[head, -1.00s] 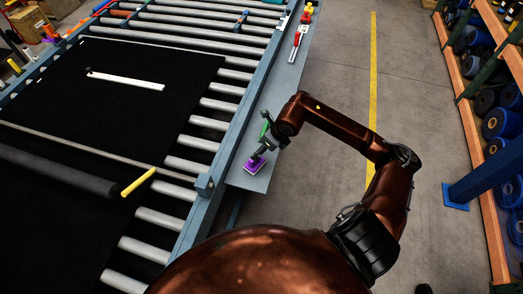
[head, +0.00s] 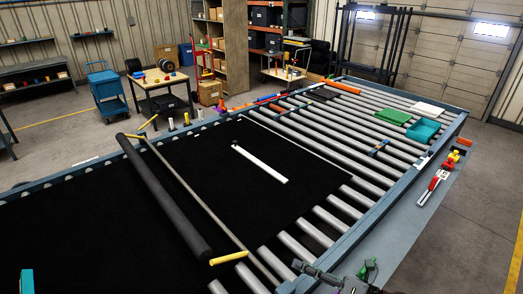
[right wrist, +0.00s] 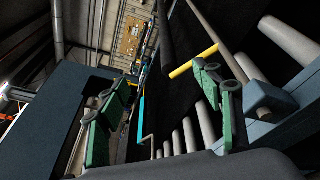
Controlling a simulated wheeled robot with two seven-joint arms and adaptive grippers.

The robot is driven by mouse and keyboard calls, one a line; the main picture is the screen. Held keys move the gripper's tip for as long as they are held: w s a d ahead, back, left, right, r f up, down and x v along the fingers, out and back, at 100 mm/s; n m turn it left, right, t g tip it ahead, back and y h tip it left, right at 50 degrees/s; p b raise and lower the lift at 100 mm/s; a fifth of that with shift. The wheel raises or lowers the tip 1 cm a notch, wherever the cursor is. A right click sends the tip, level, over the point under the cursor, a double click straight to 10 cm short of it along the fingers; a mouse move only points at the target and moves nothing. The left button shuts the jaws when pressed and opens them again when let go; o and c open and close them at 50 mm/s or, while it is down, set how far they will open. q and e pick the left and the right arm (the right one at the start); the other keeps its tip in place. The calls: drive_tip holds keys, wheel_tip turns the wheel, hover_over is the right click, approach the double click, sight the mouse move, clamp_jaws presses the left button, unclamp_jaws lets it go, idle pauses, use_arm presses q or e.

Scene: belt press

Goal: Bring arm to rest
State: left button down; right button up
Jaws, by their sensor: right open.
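My right gripper (head: 336,272) shows at the bottom edge of the head view, by the near side rail of the roller bed. Its green fingers are spread apart with nothing between them. In the right wrist view the open fingers (right wrist: 165,95) frame the black belt and rollers beyond. Most of my right arm is out of the head view. My left gripper cannot be made out.
The roller bed's blue rail (head: 350,238) runs beside the gripper. A black belt (head: 285,205) bears a white bar (head: 260,164) and a dark roll (head: 165,195). A red-and-white tool (head: 434,185) lies on the side ledge (head: 405,235). Floor at right is clear.

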drive_tip(key=w+d+r+m+t+h, duration=0.25)
drive_tip(key=d+m+t+h, duration=0.3)
drive_tip(key=d+m, duration=0.3)
drive_tip(key=w+d+r+m+t+h, duration=0.1)
drive_tip(key=d+r+m+t+h, duration=0.3)
drive_tip(key=d+m+t, duration=0.45)
drive_tip(key=s+d+f+m+g+h, duration=0.3)
drive_tip(key=d+f+m+g+h, duration=0.3)
drive_tip(key=f, duration=0.3)
drive_tip(key=s+d+f+m+g+h, duration=0.2)
drive_tip(key=d+f+m+g+h, duration=0.15)
drive_tip(key=d+f+m, duration=0.45)
drive_tip(key=s+a+f+m+g+y, duration=0.2)
drive_tip(key=s+a+f+g, duration=0.25)
drive_tip(key=s+f, duration=0.6)
drive_tip(key=s+a+f+m+g+y, duration=0.35)
drive_tip(key=s+f+g, duration=0.25)
drive_tip(key=s+f, duration=0.45)
wheel_tip(320, 180, down, 36)
drive_tip(key=s+a+n+g+b, duration=0.1)
drive_tip(key=a+n+b, duration=0.1)
drive_tip(key=b, duration=0.4)
drive_tip(key=s+f+g+b, duration=0.1)
drive_tip(key=s+f+b, duration=0.4)
drive_tip(key=s+f, duration=1.4)
wheel_tip(320, 180, down, 4)
drive_tip(key=shift+s+f+g, duration=0.15)
drive_tip(key=shift+s+g, duration=0.15)
drive_tip(key=shift+s, duration=0.05)
